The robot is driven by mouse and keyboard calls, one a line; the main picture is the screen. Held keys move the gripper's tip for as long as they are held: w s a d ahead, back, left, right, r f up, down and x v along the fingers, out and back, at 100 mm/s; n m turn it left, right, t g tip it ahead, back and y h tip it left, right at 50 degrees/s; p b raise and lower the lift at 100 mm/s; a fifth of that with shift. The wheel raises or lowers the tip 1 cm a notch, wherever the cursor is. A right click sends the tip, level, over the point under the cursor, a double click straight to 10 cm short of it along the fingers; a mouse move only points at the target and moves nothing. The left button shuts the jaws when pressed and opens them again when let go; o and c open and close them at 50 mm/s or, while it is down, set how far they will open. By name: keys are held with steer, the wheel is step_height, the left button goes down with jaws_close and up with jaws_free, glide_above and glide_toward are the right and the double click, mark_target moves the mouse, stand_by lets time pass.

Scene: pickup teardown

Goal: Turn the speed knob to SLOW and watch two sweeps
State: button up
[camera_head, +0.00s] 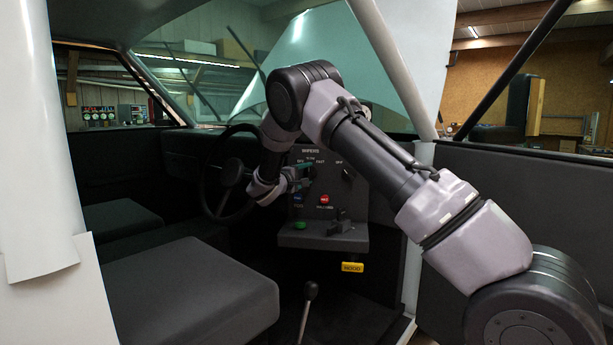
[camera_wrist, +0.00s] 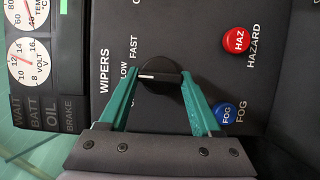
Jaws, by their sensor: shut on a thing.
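The speed knob (camera_wrist: 160,77) is black and round with a white pointer line, under the WIPERS heading in the wrist view. Its pointer faces left in that view, toward the partly covered label ending in "LOW" (camera_wrist: 124,70); the FAST label (camera_wrist: 133,46) is clear of it. My gripper (camera_wrist: 160,84) has its teal fingers on either side of the knob, shut on it. In the head view my gripper (camera_head: 303,180) is at the dashboard panel (camera_head: 335,207), and my wrist partly hides the knob and labels.
A red HAZARD button (camera_wrist: 236,41) and a blue FOG button (camera_wrist: 225,113) sit close to the fingers. Gauges (camera_wrist: 27,58) are at left in the wrist view. The steering wheel (camera_head: 206,190) is left of my wrist. A floor lever (camera_head: 307,305) stands below.

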steer(key=o, duration=1.4)
steer(key=v, duration=1.1)
